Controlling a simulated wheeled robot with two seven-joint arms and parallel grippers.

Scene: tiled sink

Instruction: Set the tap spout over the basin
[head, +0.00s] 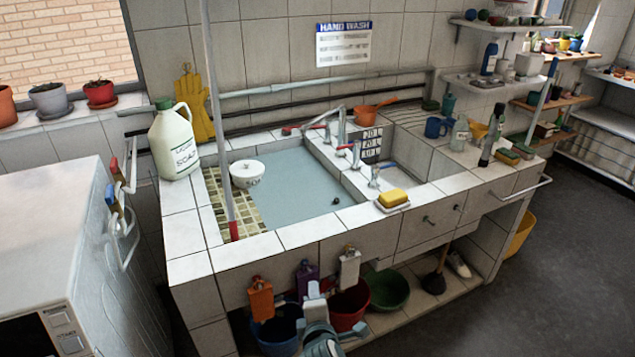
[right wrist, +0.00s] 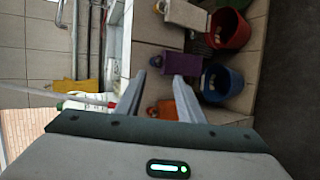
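A chrome tap (head: 342,128) stands at the back of the tiled sink, near the divider between the large basin (head: 300,185) and a smaller basin (head: 408,152). Its thin spout (head: 322,117) points left, with its tip near the large basin's back rim; I cannot tell whether the tip is over the basin. Further small taps with red and blue levers (head: 374,170) stand on the divider. My right gripper (head: 335,312) is low in front of the sink, apart from the tap. Its fingers are apart and empty in the right wrist view (right wrist: 165,90). My left gripper is out of view.
A soap jug (head: 173,145), a white bowl (head: 247,174) and a yellow sponge (head: 393,197) are on or around the sink. A pole (head: 214,110) rises at the left. Bottles hang on the front, including an orange one (head: 261,300), above buckets (head: 350,303).

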